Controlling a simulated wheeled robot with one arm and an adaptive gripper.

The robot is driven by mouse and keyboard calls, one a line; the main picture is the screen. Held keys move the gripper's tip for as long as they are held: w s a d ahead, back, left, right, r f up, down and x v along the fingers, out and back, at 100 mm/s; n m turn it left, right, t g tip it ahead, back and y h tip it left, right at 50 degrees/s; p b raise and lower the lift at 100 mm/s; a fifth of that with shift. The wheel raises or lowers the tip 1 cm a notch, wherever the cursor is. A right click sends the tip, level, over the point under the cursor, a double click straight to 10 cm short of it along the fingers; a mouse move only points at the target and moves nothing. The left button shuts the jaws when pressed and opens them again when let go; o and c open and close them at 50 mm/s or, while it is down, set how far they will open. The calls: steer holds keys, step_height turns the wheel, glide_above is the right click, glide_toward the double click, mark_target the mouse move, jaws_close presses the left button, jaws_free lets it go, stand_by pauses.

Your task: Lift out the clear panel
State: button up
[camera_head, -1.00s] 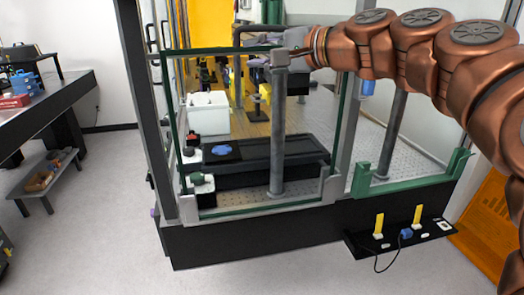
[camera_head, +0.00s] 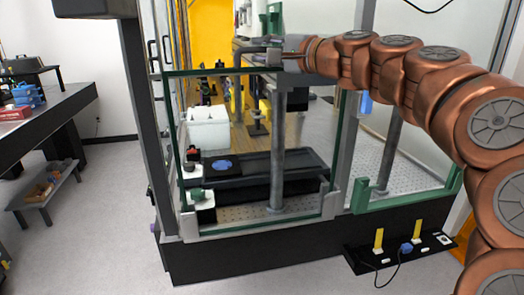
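A clear panel with dark green edges (camera_head: 169,104) stands upright at the left front of the instrument enclosure. Its lower corners sit at grey corner blocks (camera_head: 188,226), and it looks seated in the frame. My gripper (camera_head: 284,56) is at the end of the copper arm, in from the right, near the panel's top edge. It is small and overlaps a grey post (camera_head: 277,150) behind the panel. I cannot tell whether its fingers are open, or whether they touch the panel.
Another green-edged panel with green corner holders (camera_head: 360,195) stands to the right. Inside are a black tray (camera_head: 292,160), a white bin (camera_head: 208,130) and a perforated plate. A black shelf (camera_head: 395,257) with yellow parts and a cable juts out in front.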

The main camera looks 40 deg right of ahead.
steer(key=shift+w, duration=0.1)
steer(key=shift+c, duration=0.2)
jaws_close()
stand_by(0.4)
